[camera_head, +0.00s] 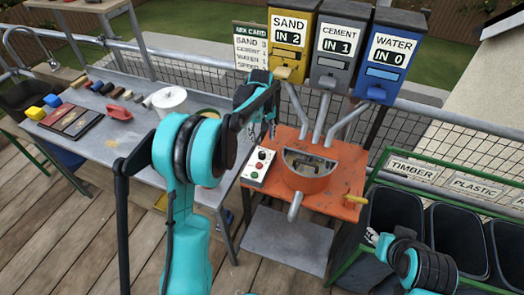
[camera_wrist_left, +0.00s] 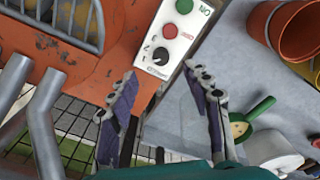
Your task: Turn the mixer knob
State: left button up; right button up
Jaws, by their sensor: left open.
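The mixer (camera_head: 340,180) is an orange stand with a drum in it. A pale control box (camera_head: 258,168) sits at its left edge. In the left wrist view the box (camera_wrist_left: 178,35) has a green button, a red button (camera_wrist_left: 170,31) and a black knob (camera_wrist_left: 160,55) with small markings around it. My left gripper (camera_head: 261,132) hangs above and beyond the box. In the wrist view its fingers (camera_wrist_left: 160,76) are apart, with the knob just ahead of the gap, not touched. My right gripper (camera_head: 374,237) is barely visible by the bins; its jaws cannot be made out.
Sand (camera_head: 290,45), cement (camera_head: 336,48) and water (camera_head: 390,55) hoppers stand behind the mixer, with chutes leading down. A grey table (camera_head: 120,140) on the left carries blocks, a tray and a white container. Dark bins (camera_head: 395,215) stand at the right.

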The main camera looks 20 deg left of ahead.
pick_arm(q)
jog(key=n, duration=0.1)
send_over(262, 153)
jog(key=shift+g, duration=0.4)
notch_tip(262, 153, down, 4)
jog(key=shift+f, duration=0.1)
notch_tip(262, 153, down, 8)
jog(key=shift+r+b, duration=0.15)
jog(key=shift+b, duration=0.8)
jog(key=shift+c, duration=0.2)
grip_shut()
